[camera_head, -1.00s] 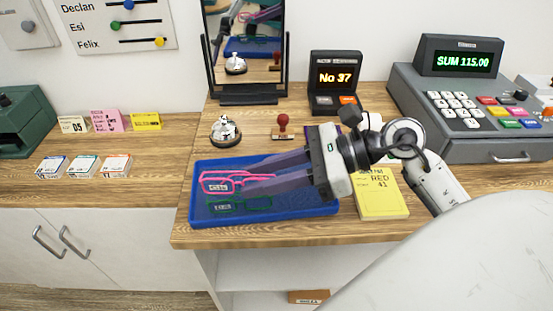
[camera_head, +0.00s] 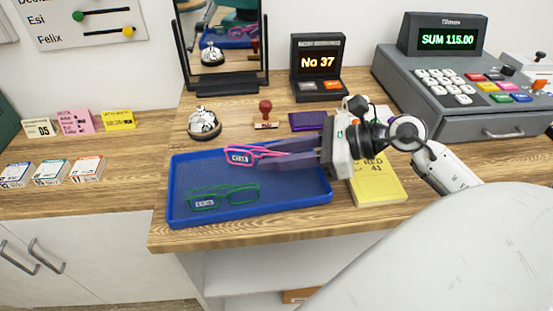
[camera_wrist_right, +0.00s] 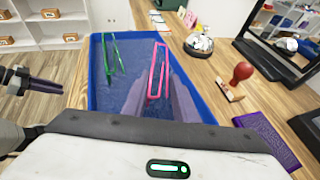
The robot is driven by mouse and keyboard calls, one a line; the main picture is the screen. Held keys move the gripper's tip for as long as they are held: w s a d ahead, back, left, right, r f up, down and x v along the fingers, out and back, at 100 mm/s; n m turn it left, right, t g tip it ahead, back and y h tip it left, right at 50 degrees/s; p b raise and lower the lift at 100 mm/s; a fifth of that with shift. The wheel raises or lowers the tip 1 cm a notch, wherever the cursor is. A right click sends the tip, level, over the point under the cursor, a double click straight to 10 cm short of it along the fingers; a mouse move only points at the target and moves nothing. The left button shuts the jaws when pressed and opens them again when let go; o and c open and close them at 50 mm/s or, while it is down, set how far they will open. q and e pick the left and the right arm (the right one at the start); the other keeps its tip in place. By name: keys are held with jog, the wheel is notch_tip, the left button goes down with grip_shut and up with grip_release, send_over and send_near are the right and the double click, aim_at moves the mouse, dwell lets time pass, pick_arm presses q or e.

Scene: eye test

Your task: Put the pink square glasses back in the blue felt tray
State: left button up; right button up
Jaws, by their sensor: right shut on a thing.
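My right gripper (camera_head: 262,158) is shut on the pink square glasses (camera_head: 238,156), which have a small white tag on one lens. It holds them over the back part of the blue felt tray (camera_head: 180,212); I cannot tell how high. In the right wrist view the pink glasses (camera_wrist_right: 157,75) stick out beyond the fingers, above the tray (camera_wrist_right: 98,80). Green glasses (camera_head: 222,189) with a tag lie in the front left of the tray. What looks like my left gripper (camera_wrist_right: 45,84) shows at the left edge of the right wrist view; its opening is unclear.
A bell (camera_head: 204,124), a red-handled stamp (camera_head: 265,113) and a purple pad (camera_head: 307,121) stand behind the tray. A yellow pad (camera_head: 375,182) lies right of it, partly behind my gripper. A mirror (camera_head: 222,85), number display (camera_head: 318,66) and cash register (camera_head: 455,100) stand farther back.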

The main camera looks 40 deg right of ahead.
jog(key=shift+f, duration=0.6)
jog(key=shift+f, duration=0.1)
jog(key=o, duration=1)
jog(key=shift+o, duration=0.2)
jog(key=shift+r, duration=0.2)
jog(key=b+v, duration=0.1)
jog(key=v, duration=1.1)
jog(key=shift+f, duration=0.1)
